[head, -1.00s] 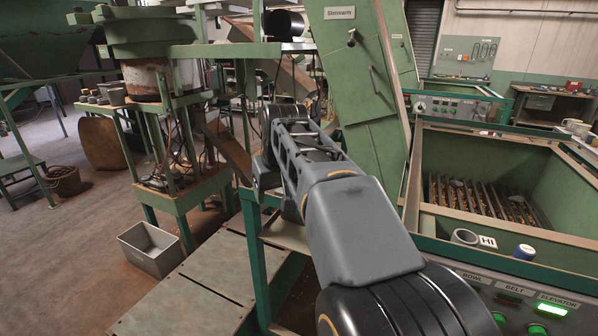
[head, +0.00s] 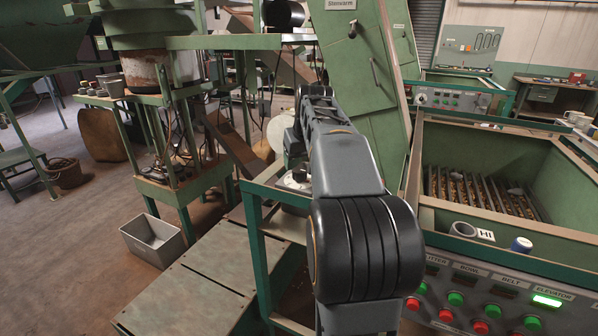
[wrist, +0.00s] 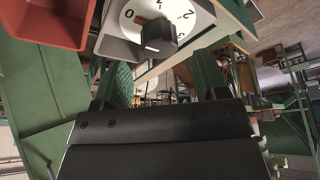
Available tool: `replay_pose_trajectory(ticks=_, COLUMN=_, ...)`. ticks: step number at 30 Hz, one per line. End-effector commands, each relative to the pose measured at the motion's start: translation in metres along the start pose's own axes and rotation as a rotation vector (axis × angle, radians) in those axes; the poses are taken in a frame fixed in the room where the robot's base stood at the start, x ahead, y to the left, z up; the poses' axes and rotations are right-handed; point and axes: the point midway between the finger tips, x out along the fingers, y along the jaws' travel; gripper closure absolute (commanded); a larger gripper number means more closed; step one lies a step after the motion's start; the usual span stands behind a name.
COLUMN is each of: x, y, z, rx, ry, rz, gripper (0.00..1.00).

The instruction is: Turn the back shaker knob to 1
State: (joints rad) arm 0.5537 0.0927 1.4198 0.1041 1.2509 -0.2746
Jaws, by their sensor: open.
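In the wrist view a dark knob (wrist: 158,35) sits on a round white dial (wrist: 128,32) with a 0 at its left and further numbers along the top and right. A small red mark shows at the knob's upper-left side, near the 0; I cannot tell its exact reading. No label naming the dial is readable. My gripper (wrist: 156,76) is open and empty, its fingers spread below the dial, apart from the knob. In the head view my arm hides the gripper; a pale dial-like part (head: 296,181) shows beside the arm.
A red bin (wrist: 48,22) is close at the dial's left in the wrist view. A green chute (head: 358,85) rises behind my arm. A green hopper (head: 470,147) and a button panel (head: 480,300) stand at right. A grey bin (head: 152,243) is on the open floor at left.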

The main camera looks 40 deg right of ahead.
Motion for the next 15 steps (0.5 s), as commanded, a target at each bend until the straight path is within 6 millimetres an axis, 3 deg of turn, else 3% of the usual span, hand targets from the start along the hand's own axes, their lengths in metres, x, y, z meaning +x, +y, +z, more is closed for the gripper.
replay_pose_trajectory(ticks=6, x=0.029, y=0.000, z=0.000, rx=0.000, ry=-0.002, rz=0.000, gripper=0.33)
replay_pose_trajectory(ticks=15, x=0.043, y=0.000, z=0.000, rx=0.000, ry=0.000, rz=0.000, gripper=0.33)
